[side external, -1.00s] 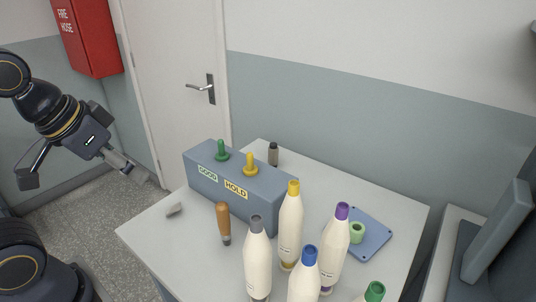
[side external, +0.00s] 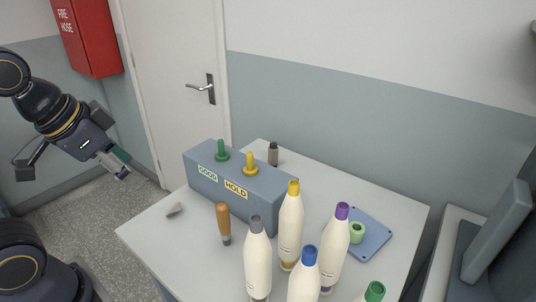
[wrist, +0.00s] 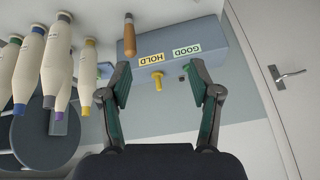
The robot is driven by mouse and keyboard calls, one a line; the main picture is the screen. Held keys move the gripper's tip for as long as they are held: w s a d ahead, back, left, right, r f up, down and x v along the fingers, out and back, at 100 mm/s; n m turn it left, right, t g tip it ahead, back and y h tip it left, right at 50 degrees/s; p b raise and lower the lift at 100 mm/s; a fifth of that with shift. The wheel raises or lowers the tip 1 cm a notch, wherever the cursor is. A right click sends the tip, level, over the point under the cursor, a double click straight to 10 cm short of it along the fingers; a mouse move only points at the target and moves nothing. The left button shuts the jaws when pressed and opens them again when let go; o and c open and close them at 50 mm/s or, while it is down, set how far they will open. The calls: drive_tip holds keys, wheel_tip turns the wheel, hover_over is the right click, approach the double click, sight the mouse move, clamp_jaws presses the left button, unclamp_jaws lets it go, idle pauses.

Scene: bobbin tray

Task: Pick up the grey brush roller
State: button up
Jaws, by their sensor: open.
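A small dark grey cylinder with a black top (side external: 273,153) stands upright on the table behind the blue-grey box; it may be the grey brush roller, but bristles cannot be made out. A small pale grey piece (side external: 174,210) lies near the table's left edge, too small to identify. My gripper (side external: 122,168) is at the left in the side view, off the table's left edge and well apart from both. In the wrist view my gripper (wrist: 159,82) is open, with nothing between its green-padded fingers. The box shows beyond them.
The blue-grey box (side external: 228,193) carries a green peg (side external: 222,151) and a yellow peg (side external: 250,165). A wooden-handled tool (side external: 223,222) stands before it. Several tall cream bobbins (side external: 290,232) crowd the front right. A blue plate (side external: 373,240) holds a green ring (side external: 357,232).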

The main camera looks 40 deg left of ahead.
drive_tip(key=w+r+m+t+y, duration=0.1)
drive_tip(key=w+r+m+y, duration=0.1)
drive_tip(key=w+r+m, duration=1.25)
drive_tip(key=m+g, duration=0.3)
drive_tip(key=m, duration=1.1)
hover_over(273, 153)
drive_tip(key=s+d, duration=0.2)
drive_tip(key=s, duration=0.2)
wheel_tip(273, 153, down, 21)
drive_tip(key=shift+n, duration=0.25)
drive_tip(key=x, duration=1)
drive_tip(key=shift+f, duration=0.15)
drive_tip(key=x, duration=0.6)
drive_tip(key=shift+w+a, duration=0.1)
drive_tip(key=shift+w, duration=0.05)
clamp_jaws()
